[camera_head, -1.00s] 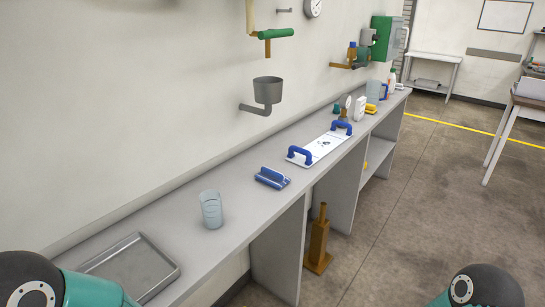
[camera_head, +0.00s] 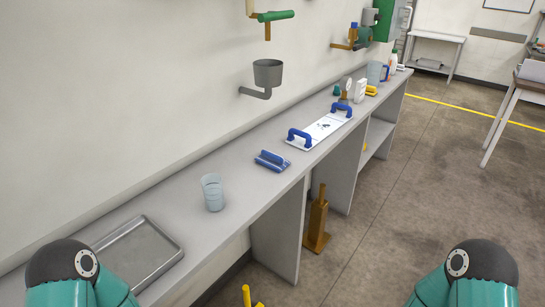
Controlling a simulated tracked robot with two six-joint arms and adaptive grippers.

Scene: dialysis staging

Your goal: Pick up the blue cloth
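A small blue item (camera_head: 272,161) lies on the grey counter (camera_head: 245,200), between a clear cup and a white tray with blue handles. It looks like a folded blue cloth or a small block; I cannot tell which. Only teal and black links of my two arms show, at the bottom left and bottom right. Neither gripper is in view, and nothing shows them near the blue item.
A clear cup (camera_head: 212,192) and a grey metal tray (camera_head: 178,250) stand on the near counter. The white tray (camera_head: 318,131) lies beyond the blue item. A brown post (camera_head: 317,222) stands under the counter.

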